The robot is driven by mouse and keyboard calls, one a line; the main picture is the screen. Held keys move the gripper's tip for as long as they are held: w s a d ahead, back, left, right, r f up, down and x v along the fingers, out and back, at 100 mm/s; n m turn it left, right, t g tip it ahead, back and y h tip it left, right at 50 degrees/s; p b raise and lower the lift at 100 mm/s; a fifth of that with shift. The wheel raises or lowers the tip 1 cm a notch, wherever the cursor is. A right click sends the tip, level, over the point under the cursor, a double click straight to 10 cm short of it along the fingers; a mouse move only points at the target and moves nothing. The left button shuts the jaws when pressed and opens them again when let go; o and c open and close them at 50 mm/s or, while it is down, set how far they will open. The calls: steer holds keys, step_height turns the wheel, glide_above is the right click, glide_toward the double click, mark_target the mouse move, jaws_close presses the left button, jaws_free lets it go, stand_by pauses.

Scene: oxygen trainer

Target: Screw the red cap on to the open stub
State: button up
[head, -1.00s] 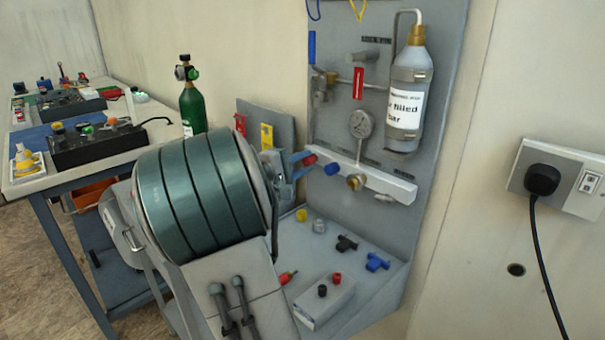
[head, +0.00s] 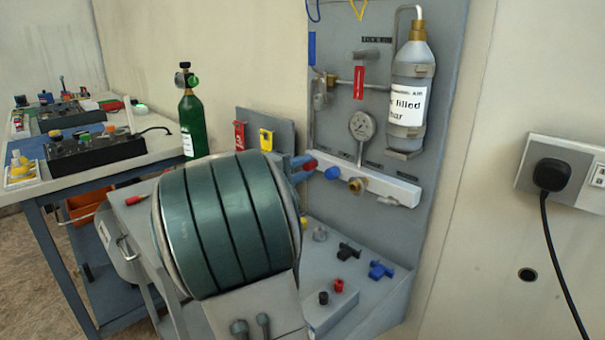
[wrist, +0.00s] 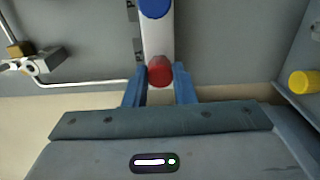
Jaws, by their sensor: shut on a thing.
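The red cap (head: 311,164) is between the blue fingertips of my gripper (head: 301,168), at the left end of the white manifold bar (head: 395,188). In the wrist view the red cap (wrist: 160,72) sits between the two fingers of my gripper (wrist: 160,84), which are shut on it, and in front of the white bar (wrist: 158,40). The open stub cannot be made out; the cap and fingers cover that end of the bar. I cannot tell whether the cap touches it. A blue cap (head: 332,172) is on the bar just right of the red one.
A brass fitting (head: 357,186) and a gauge (head: 362,125) are right of the caps. Below, the shelf holds a black tee (head: 348,251), a blue tee (head: 381,270) and a small block (head: 333,307) with caps. A yellow cap (wrist: 303,82) shows at right in the wrist view.

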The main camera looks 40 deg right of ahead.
steer(key=o, duration=0.9)
steer(key=shift+a, duration=1.1)
steer(key=n+p, duration=0.3)
steer(key=p, duration=0.1)
steer(key=shift+r, duration=0.2)
steer(key=shift+s+f, duration=0.1)
steer(key=shift+f, duration=0.1)
steer(key=shift+r+n, duration=0.1)
steer(key=shift+n, duration=0.2)
